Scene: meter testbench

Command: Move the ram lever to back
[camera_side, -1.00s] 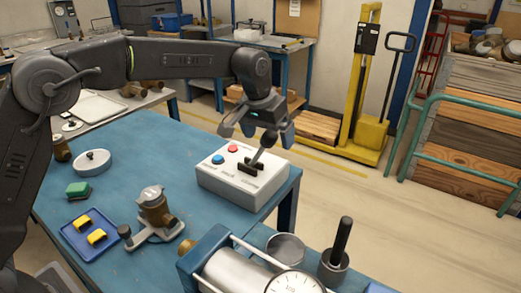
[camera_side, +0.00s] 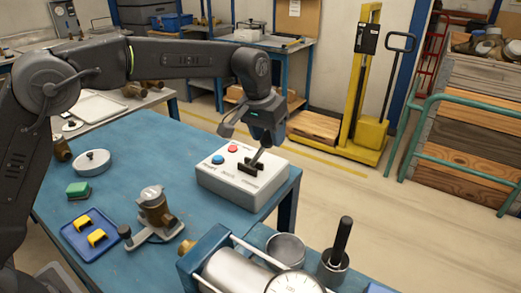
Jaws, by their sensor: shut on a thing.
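The ram lever (camera_side: 258,156) is a short grey stick rising from a black slot on top of the white control box (camera_side: 235,185). It leans toward the upper right. The box stands near the right end of the blue table and carries a red button (camera_side: 232,148) and a blue button (camera_side: 218,159). My gripper (camera_side: 268,140) is above the box, pointing down, shut on the top of the lever. Its fingers hide the lever's upper end.
On the blue table (camera_side: 130,150) are a white round part (camera_side: 92,162), a green block (camera_side: 78,190), a blue tray (camera_side: 76,229) with yellow parts and a brass meter (camera_side: 155,207). The table between meter and box is clear.

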